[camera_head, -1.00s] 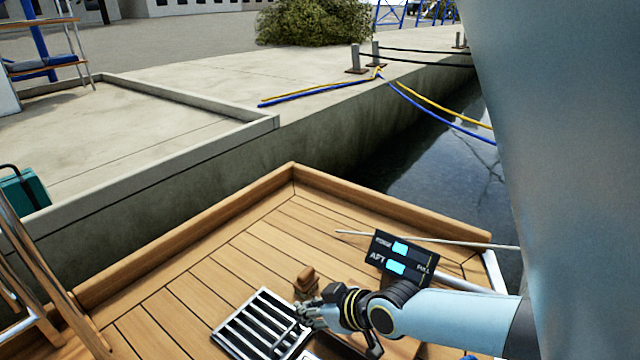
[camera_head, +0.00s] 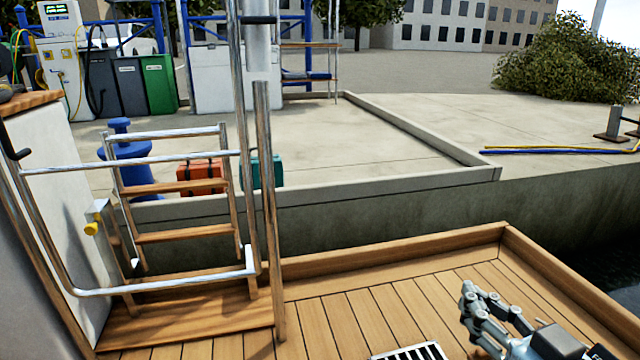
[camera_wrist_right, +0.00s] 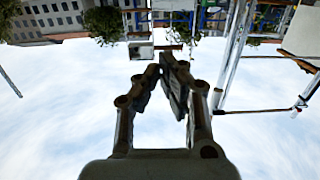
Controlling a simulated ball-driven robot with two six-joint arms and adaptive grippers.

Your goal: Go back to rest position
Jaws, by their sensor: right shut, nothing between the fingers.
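My right gripper (camera_head: 482,297) shows at the lower right of the head view, above the wooden deck (camera_head: 360,310). It is shut and holds nothing. In the right wrist view the fingers of the gripper (camera_wrist_right: 166,62) come together at their tips, against sky and an upside-down view of the dock. My left gripper is in neither view.
A metal rail with a wooden-step ladder (camera_head: 180,187) stands at the left edge of the deck. A slatted grate (camera_head: 410,352) lies at the bottom. A raised wooden rim (camera_head: 400,248) borders the deck. Beyond it are the concrete quay (camera_head: 380,190) and water.

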